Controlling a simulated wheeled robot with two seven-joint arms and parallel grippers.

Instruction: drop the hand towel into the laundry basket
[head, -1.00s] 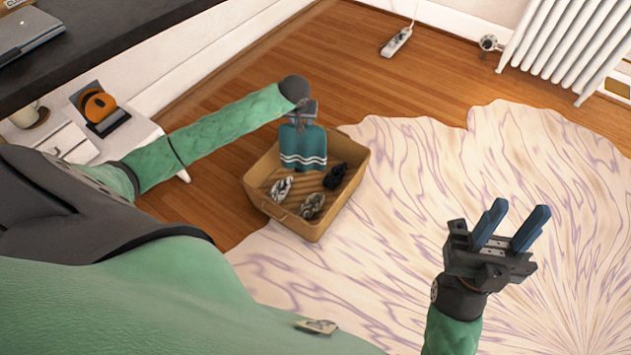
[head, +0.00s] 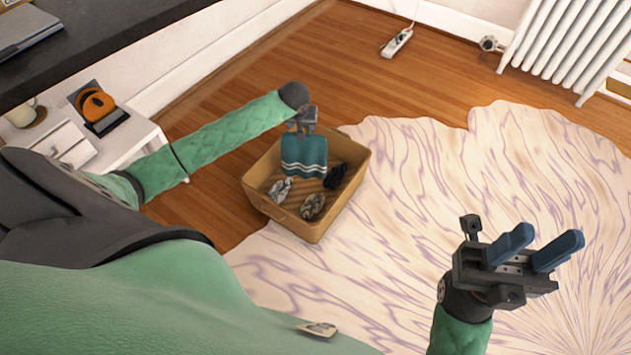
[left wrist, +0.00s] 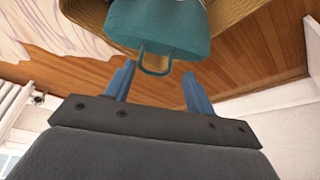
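The hand towel (head: 304,156) is teal with white stripes near its lower edge. In the head view it is upright over the inside of the tan laundry basket (head: 330,222), just below my left gripper (head: 303,127). In the left wrist view the towel (left wrist: 160,25) and its hanging loop lie just beyond my left gripper's (left wrist: 159,74) blue fingers, which are spread apart and not closed on the loop. I cannot tell whether the towel touches the basket floor. My right gripper (head: 550,239) is open and empty over the rug at the right.
Several crumpled clothes (head: 313,206) lie in the basket. A white side table (head: 135,135) and dark desktop (head: 90,45) are at the left, a radiator (head: 565,45) at the upper right.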

